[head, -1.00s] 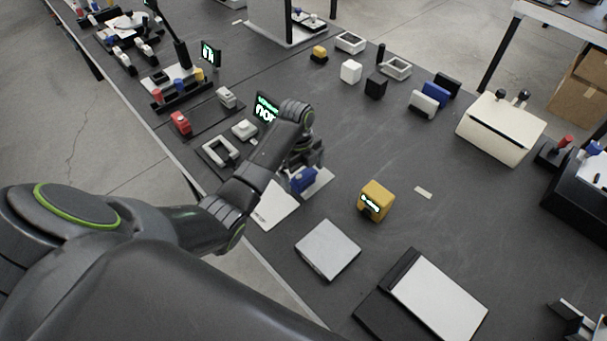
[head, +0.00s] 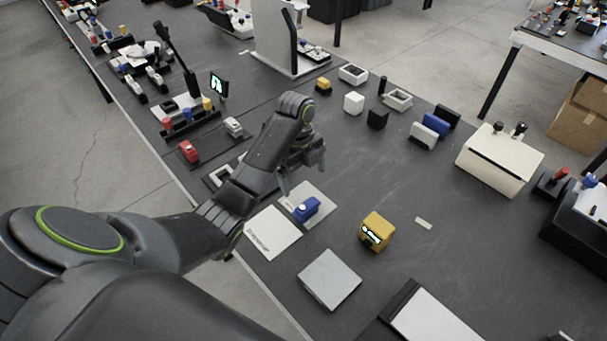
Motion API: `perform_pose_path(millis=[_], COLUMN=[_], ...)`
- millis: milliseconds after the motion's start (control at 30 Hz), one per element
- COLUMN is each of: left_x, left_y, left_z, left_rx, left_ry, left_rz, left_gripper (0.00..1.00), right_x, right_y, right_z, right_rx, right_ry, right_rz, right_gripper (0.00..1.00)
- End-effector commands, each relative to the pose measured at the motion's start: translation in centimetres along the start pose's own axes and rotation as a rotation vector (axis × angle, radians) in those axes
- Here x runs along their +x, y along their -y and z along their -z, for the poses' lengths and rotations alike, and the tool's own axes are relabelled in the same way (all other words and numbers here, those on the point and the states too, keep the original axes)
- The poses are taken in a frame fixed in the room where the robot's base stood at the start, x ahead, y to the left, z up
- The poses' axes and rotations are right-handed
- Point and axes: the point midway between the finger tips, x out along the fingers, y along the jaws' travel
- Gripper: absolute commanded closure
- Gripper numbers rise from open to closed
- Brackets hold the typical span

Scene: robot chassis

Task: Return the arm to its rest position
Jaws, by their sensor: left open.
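My left arm comes in from the left and reaches over the dark table. Its gripper (head: 303,172) is open, with the fingers pointing down, and it holds nothing that I can see. It hovers above and just behind a blue block (head: 306,208) on a light grey plate (head: 322,219). The gripper looks apart from the block. My right gripper does not show.
A white sheet (head: 270,236), a grey square plate (head: 331,279) and a yellow block (head: 376,231) with a lit face lie near the arm. Red (head: 189,151) and white (head: 233,127) blocks stand behind it. A cream box (head: 499,158) stands at right.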

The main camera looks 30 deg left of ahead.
Motion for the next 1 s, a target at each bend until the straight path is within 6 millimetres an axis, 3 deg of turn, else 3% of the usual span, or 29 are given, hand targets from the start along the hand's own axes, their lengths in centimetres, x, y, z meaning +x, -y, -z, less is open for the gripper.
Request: perform_pose_path(millis=[367,467,567,800,1000], left_x=[0.1,1.0,2.8,7.4,8.8], left_y=[-0.1,-0.9,-2.9,-10.6,-17.7], left_z=[0.0,0.1,0.4,1.8,3.4], left_rx=[-0.004,-0.05,-0.169,-0.646,-1.066], left_ry=[0.001,0.007,0.023,0.068,0.076], left_rz=[0.0,0.006,0.023,0.125,0.238], left_gripper=[0.01,0.01,0.01,0.01,0.01], right_x=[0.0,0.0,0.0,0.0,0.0], right_y=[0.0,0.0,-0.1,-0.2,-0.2], right_z=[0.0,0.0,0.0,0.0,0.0], right_rx=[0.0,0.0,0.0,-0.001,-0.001], right_ry=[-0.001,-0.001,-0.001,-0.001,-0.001], right_rz=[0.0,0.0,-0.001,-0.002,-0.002], right_gripper=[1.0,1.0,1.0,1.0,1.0])
